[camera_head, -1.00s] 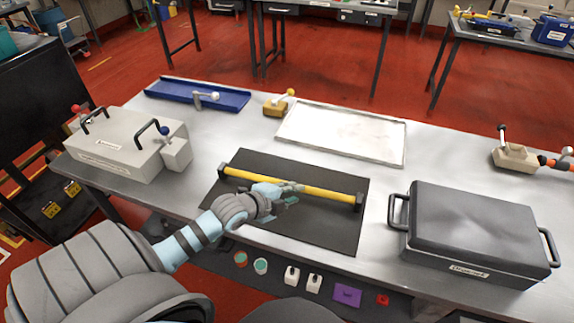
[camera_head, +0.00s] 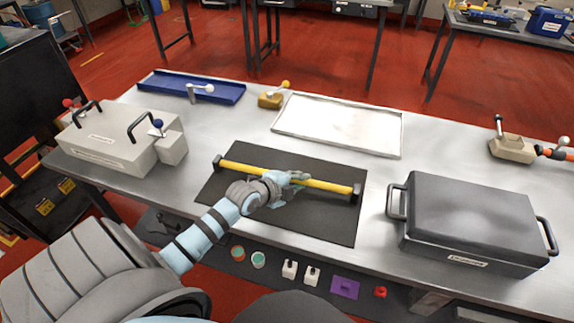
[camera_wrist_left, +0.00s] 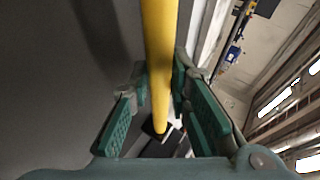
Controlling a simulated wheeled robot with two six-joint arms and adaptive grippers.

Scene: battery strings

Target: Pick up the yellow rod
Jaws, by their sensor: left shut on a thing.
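The yellow rod (camera_head: 250,169) with dark end pieces lies lengthwise over the black mat (camera_head: 230,206) on the metal table. It also shows in the left wrist view (camera_wrist_left: 160,60), running down between the fingers. My left gripper (camera_head: 297,178) is at the rod, right of its middle, and is shut on it. In the wrist view the left gripper (camera_wrist_left: 160,105) has one green finger on each side of the rod. Whether the rod is clear of the mat is hard to tell. My right gripper is not seen.
A grey case (camera_head: 480,218) stands right of the mat and a light grey box (camera_head: 115,140) stands at left. A white tray (camera_head: 340,125) and a blue tray (camera_head: 190,88) lie behind. Small items, including a purple block (camera_head: 345,287), lie along the front.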

